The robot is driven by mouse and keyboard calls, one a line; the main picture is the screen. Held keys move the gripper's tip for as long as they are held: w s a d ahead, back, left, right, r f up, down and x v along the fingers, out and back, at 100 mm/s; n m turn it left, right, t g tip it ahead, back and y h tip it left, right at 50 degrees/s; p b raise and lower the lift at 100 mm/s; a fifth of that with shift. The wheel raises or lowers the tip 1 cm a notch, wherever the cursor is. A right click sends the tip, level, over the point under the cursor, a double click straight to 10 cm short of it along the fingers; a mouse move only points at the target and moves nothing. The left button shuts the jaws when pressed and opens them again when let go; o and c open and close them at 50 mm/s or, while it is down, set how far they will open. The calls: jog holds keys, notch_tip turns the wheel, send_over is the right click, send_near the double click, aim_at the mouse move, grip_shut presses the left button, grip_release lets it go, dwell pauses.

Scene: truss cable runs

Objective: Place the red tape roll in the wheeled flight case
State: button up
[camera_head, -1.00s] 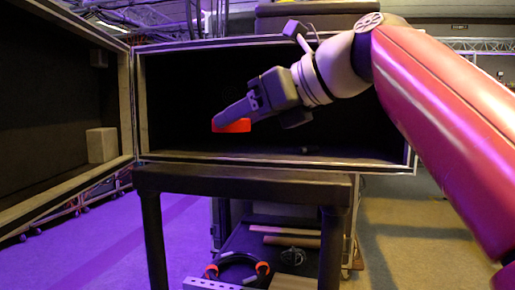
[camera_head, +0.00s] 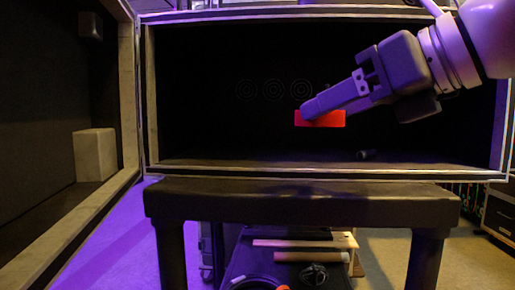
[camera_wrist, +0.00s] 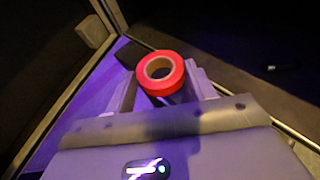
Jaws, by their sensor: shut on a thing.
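The red tape roll (camera_head: 330,119) is held at the tip of my gripper (camera_head: 312,108), in front of the dark opening of the large case. In the wrist view the roll (camera_wrist: 160,88) shows as a red ring with a pale core, between the two fingers of my gripper (camera_wrist: 163,82). The case, with pale metal edging (camera_head: 300,172), stands open towards me; its door (camera_head: 55,225) is swung out to the left. I cannot tell how far past the front edge the roll is. No wheels of the case show now.
A black table or bench (camera_head: 300,205) stands in front of the case's lower edge. A small dark object (camera_head: 366,154) lies on the case floor at right. A pale block (camera_head: 95,155) sits inside the door. The case's middle looks clear. Pale bars (camera_head: 305,244) lie below the bench.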

jog(key=p, duration=0.2)
send_over(319, 160)
jog(key=shift+s+a, duration=0.1)
jog(key=shift+s, duration=0.35)
jog(key=shift+w+f, duration=0.4)
jog(key=shift+f, duration=0.25)
notch_tip(319, 160, down, 6)
jog(key=shift+r+b, duration=0.25)
jog(key=shift+b, duration=0.65)
jog(key=shift+w+f, duration=0.1)
jog(key=shift+w, duration=0.05)
jog(key=shift+f, duration=0.15)
jog(key=o, duration=1)
jog(key=shift+o, duration=0.2)
